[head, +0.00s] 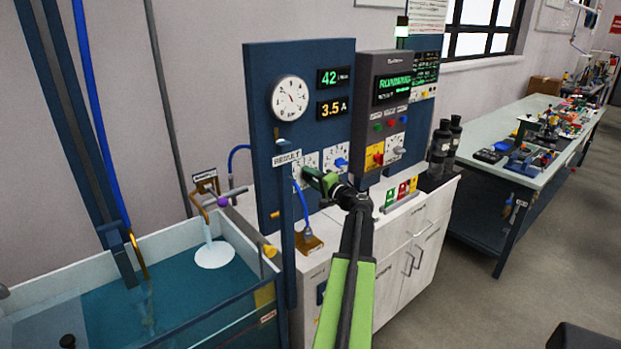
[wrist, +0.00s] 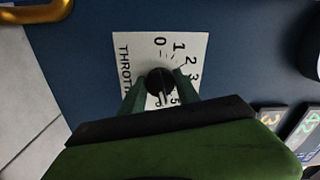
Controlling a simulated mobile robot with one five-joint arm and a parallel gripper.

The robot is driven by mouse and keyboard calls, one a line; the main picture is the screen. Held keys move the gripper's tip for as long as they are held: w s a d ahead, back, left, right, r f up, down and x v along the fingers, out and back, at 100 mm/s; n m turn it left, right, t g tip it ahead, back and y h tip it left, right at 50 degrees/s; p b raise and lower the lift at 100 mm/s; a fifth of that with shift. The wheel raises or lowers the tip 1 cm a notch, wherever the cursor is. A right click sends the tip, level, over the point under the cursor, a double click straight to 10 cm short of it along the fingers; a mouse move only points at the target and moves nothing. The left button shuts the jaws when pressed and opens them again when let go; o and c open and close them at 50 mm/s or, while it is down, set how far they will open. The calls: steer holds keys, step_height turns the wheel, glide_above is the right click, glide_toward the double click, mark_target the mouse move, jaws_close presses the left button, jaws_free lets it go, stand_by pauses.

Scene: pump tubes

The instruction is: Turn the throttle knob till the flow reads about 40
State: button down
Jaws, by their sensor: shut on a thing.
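The throttle knob (wrist: 160,82) is a dark round knob on a white dial plate (wrist: 178,45) with printed numbers and part of the word "THROTTLE" in the wrist view. My gripper (wrist: 160,90) is shut on the knob, with one finger on each side. In the head view my green gripper (head: 318,179) reaches the dials on the blue panel (head: 262,150) and hides the knob. The flow display (head: 333,77) on the panel reads 42 in green.
An amber display (head: 332,107) below reads 3.5 A, beside a round gauge (head: 289,98). A grey control box (head: 386,68) showing "RUNNING" is at right. A water tank (head: 190,300) stands at lower left. A cluttered workbench (head: 490,140) is at far right.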

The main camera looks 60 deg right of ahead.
steer(key=c, duration=0.9)
jaws_free()
steer(key=shift+s, duration=0.15)
steer(key=v, duration=1.7)
steer(key=shift+a, duration=0.15)
